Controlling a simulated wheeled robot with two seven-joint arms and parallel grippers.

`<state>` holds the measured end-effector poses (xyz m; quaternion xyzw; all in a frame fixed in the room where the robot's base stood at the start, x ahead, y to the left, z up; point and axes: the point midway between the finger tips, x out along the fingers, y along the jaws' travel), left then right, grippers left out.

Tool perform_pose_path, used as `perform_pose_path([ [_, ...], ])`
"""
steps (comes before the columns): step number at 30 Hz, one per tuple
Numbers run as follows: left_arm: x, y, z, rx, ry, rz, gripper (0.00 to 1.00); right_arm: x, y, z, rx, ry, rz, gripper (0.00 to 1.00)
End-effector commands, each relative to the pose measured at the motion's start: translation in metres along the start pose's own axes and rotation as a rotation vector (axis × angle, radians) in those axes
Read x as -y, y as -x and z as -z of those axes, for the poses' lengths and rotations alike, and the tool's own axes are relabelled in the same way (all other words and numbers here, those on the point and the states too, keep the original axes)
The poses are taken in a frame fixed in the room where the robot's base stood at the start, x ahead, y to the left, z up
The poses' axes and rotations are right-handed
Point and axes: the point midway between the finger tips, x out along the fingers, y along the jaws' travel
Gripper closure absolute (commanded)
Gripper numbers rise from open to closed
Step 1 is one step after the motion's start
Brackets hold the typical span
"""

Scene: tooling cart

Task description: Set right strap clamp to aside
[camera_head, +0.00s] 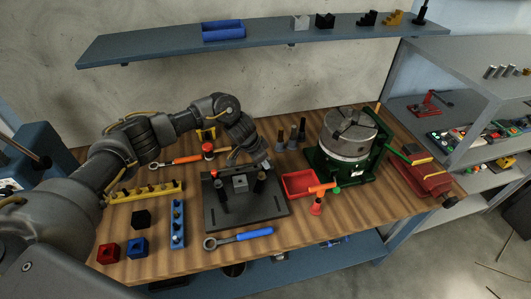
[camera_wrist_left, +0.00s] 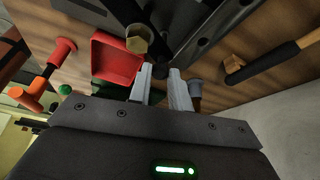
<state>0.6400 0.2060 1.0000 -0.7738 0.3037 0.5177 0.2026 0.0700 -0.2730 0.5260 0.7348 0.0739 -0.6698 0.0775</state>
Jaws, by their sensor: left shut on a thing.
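The dark fixture plate (camera_head: 268,210) lies on the wooden bench, with a grey block (camera_head: 240,183) at its middle. A dark left strap clamp (camera_head: 222,194) stands left of the block. The dark right strap clamp (camera_head: 259,184) is on the block's right side, partly hidden beneath my left gripper (camera_head: 257,172). In the left wrist view, my left gripper (camera_wrist_left: 163,88) is shut on the dark end of the right strap clamp (camera_wrist_left: 159,70), with a brass hex nut (camera_wrist_left: 137,38) beside the fingers. My right gripper is not in view.
A red tray (camera_head: 290,192) sits just right of the plate, with an orange tool (camera_head: 317,198) beside it. A green-based chuck (camera_head: 347,140) stands farther right. A blue-handled wrench (camera_head: 250,235) lies in front. Dark upright pieces (camera_head: 293,137) stand behind.

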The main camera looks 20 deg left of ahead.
Motion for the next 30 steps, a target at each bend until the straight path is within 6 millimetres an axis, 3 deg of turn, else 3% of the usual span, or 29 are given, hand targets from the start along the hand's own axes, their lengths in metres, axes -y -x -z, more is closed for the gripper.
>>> perform_pose_path([
  [1, 0.000, 0.006, 0.001, 0.001, 0.033, 0.011, 1.00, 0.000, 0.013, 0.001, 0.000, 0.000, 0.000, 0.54],
  [10, 0.004, 0.005, -0.005, 0.000, 0.184, 0.076, 1.00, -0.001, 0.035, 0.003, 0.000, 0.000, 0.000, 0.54],
  [30, 0.005, 0.004, -0.007, -0.003, 0.246, 0.103, 1.00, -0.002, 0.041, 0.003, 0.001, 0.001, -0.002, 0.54],
])
